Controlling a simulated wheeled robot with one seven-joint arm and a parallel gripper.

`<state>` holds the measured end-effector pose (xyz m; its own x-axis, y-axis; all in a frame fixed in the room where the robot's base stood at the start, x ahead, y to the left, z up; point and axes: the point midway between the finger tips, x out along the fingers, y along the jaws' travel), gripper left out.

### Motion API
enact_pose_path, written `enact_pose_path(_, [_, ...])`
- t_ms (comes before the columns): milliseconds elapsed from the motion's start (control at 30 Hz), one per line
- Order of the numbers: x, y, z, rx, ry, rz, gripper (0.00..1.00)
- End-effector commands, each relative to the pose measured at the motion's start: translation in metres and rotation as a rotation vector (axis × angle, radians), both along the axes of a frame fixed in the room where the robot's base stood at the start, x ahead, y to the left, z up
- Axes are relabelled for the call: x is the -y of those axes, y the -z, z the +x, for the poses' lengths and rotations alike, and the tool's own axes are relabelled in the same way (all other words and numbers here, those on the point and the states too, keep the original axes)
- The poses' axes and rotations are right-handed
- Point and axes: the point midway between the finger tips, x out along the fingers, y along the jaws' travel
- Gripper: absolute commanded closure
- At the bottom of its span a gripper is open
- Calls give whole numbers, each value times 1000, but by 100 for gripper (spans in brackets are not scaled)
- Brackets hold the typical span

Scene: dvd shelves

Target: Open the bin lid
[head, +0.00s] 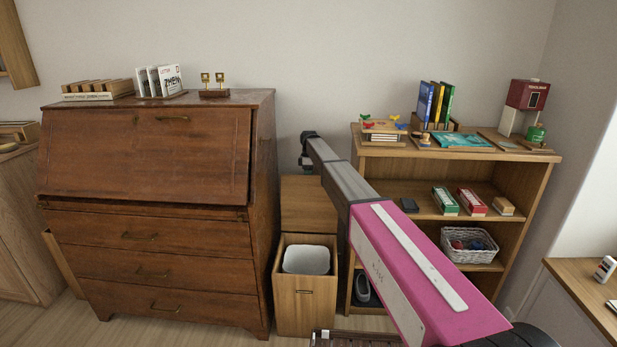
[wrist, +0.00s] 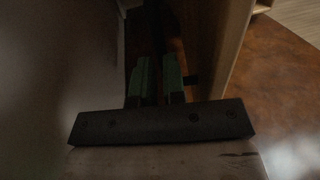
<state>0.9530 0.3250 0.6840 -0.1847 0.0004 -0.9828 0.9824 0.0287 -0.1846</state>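The bin (head: 305,300) is a tall light-wood box between the dark desk and the low shelf in the head view. Its wooden lid (head: 308,204) stands raised, about upright, at the bin's back. The open mouth shows a white liner (head: 306,260). My gripper (head: 306,158) is near the wall, just above the raised lid's top edge; its tips are small there. In the wrist view, the two green fingertips (wrist: 158,80) have a narrow dark gap between them, with nothing seen held. A wooden panel, likely the lid (wrist: 222,45), is close on their right. Contact is unclear.
The dark wooden desk (head: 150,235) stands close on the bin's left. The shelf (head: 520,170) holding books, boxes and a wicker basket (head: 468,245) stands on the right. My arm crosses in front of the shelf. Some floor is free at the front left.

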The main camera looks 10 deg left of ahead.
Motion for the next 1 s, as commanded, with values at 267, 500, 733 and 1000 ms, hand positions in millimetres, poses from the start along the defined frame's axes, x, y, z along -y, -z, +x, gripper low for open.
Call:
enact_pose_path(267, [0, -53, 8, 7, -3, 1, 62])
enact_pose_path(500, [0, -91, 17, 19, -2, 3, 62])
enact_pose_path(733, [1, -105, 19, 23, -1, 3, 62])
enact_pose_path(1000, [1, -105, 20, 23, -1, 3, 62])
